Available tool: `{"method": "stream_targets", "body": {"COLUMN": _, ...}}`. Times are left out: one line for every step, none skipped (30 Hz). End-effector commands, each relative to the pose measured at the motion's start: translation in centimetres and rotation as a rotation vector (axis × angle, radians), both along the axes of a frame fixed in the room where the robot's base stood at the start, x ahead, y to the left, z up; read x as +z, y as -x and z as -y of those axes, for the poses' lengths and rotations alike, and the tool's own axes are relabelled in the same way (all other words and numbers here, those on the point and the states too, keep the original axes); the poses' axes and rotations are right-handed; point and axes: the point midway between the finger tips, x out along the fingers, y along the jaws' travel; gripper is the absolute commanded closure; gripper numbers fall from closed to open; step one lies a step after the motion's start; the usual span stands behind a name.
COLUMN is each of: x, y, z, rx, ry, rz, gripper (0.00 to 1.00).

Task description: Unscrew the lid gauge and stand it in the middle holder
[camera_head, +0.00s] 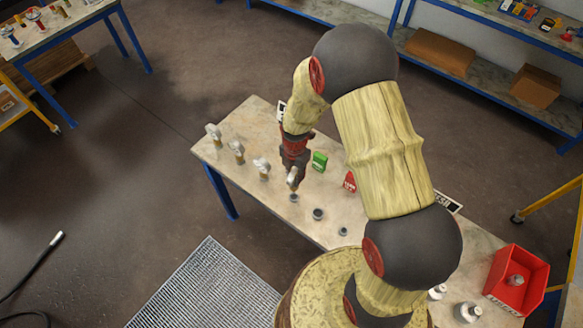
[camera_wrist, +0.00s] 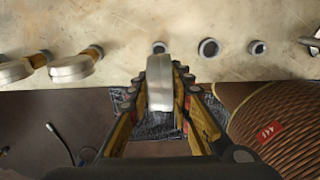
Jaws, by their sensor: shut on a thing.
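My gripper (camera_head: 292,180) is shut on a pale, disc-shaped gauge (camera_wrist: 160,82), which it holds on edge between its fingers. In the head view the gauge is low over the table at the leftmost of three dark ring holders (camera_head: 294,198). I cannot tell whether its stem is inside that ring or just above it. The middle ring (camera_head: 318,213) and the right ring (camera_head: 343,231) look empty. They also show in the wrist view, the middle one (camera_wrist: 208,47) and the right one (camera_wrist: 257,47). The gauge hides its own lower end in the wrist view.
Several similar gauges (camera_head: 237,150) stand in a row to the left. A green block (camera_head: 319,161) and a red sign (camera_head: 349,182) stand behind the rings. A red bin (camera_head: 530,272) and pale vessels (camera_head: 467,312) are at the right. A floor grating (camera_head: 205,290) lies in front.

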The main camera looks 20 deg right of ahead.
Motion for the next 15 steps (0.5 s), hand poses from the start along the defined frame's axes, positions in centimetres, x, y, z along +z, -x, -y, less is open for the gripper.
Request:
{"method": "stream_targets", "body": {"x": -0.02, "y": -0.1, "z": 0.01, "rx": 0.0, "ry": 0.0, "rz": 0.0, "gripper": 1.0}}
{"method": "stream_targets", "body": {"x": -0.02, "y": -0.12, "z": 0.0, "rx": 0.0, "ry": 0.0, "rz": 0.0, "gripper": 1.0}}
{"method": "stream_targets", "body": {"x": -0.02, "y": -0.12, "z": 0.0, "rx": 0.0, "ry": 0.0, "rz": 0.0, "gripper": 1.0}}
{"method": "stream_targets", "body": {"x": -0.02, "y": -0.12, "z": 0.0, "rx": 0.0, "ry": 0.0, "rz": 0.0, "gripper": 1.0}}
{"method": "stream_targets", "body": {"x": -0.02, "y": -0.12, "z": 0.0, "rx": 0.0, "ry": -0.001, "rz": 0.001, "gripper": 1.0}}
{"method": "stream_targets", "body": {"x": -0.02, "y": -0.13, "z": 0.01, "rx": 0.0, "ry": -0.001, "rz": 0.001, "gripper": 1.0}}
{"method": "stream_targets", "body": {"x": -0.02, "y": -0.14, "z": 0.03, "rx": 0.0, "ry": -0.001, "rz": 0.001, "gripper": 1.0}}
{"method": "stream_targets", "body": {"x": -0.03, "y": -0.16, "z": 0.05, "rx": -0.001, "ry": 0.0, "rz": 0.001, "gripper": 1.0}}
{"method": "stream_targets", "body": {"x": -0.05, "y": -0.19, "z": 0.11, "rx": -0.001, "ry": 0.0, "rz": 0.002, "gripper": 1.0}}
{"method": "stream_targets", "body": {"x": -0.07, "y": -0.23, "z": 0.17, "rx": -0.001, "ry": -0.001, "rz": 0.003, "gripper": 1.0}}
{"method": "stream_targets", "body": {"x": -0.13, "y": -0.25, "z": 0.21, "rx": -0.001, "ry": -0.001, "rz": 0.003, "gripper": 1.0}}
{"method": "stream_targets", "body": {"x": -0.35, "y": -0.21, "z": 0.17, "rx": -0.001, "ry": -0.001, "rz": 0.002, "gripper": 1.0}}
{"method": "stream_targets", "body": {"x": -0.52, "y": -0.21, "z": 0.17, "rx": 0.0, "ry": -0.001, "rz": 0.002, "gripper": 1.0}}
{"method": "stream_targets", "body": {"x": -0.71, "y": -0.2, "z": 0.18, "rx": 0.0, "ry": -0.001, "rz": 0.002, "gripper": 1.0}}
{"method": "stream_targets", "body": {"x": -1.0, "y": -0.2, "z": 0.17, "rx": 0.0, "ry": -0.001, "rz": 0.002, "gripper": 1.0}}
